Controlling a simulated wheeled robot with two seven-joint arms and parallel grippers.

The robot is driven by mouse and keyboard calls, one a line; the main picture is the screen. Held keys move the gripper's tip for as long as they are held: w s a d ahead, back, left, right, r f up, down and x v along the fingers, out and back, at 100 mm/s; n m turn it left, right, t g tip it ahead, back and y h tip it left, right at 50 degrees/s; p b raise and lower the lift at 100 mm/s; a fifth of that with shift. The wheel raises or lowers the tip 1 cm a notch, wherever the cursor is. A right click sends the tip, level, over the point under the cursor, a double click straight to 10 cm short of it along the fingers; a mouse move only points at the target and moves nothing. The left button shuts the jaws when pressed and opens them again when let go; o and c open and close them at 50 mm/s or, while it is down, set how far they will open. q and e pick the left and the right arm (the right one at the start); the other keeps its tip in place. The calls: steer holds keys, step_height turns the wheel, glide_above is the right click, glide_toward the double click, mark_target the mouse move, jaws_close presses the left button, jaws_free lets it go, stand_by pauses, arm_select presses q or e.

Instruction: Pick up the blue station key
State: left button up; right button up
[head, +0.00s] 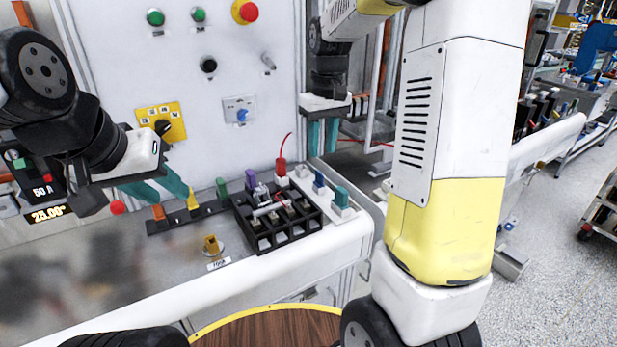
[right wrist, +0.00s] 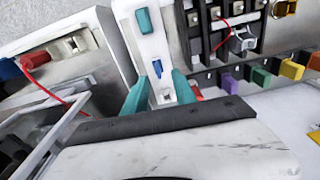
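A small blue piece (head: 319,181), which looks like the blue station key, stands on a white block at the right of the bench. In the right wrist view the blue piece (right wrist: 157,68) lies ahead of and between the teal fingertips, apart from them. My right gripper (head: 323,146) is open and empty above it, fingers pointing down; its fingers also show in the right wrist view (right wrist: 158,88). My left gripper (head: 172,195) looks open, with its fingertips by the orange key (head: 158,212) and yellow key (head: 193,202) of a dark rack; any contact there is unclear.
Green (head: 221,188) and purple (head: 251,178) keys stand in the same rack. A black tray (head: 262,246) sits left of the white block. A teal piece (head: 341,196) and a red plug with a cable (head: 281,166) are close to the blue piece. A panel stands behind.

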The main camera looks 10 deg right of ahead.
mark_target(319, 172)
steer(key=shift+w+f+g, duration=0.3)
steer(key=shift+w+f, duration=0.65)
steer(key=shift+f, duration=0.05)
steer(key=f, duration=0.8)
steer(key=shift+w, duration=0.2)
steer(key=shift+c, duration=0.2)
jaws_close()
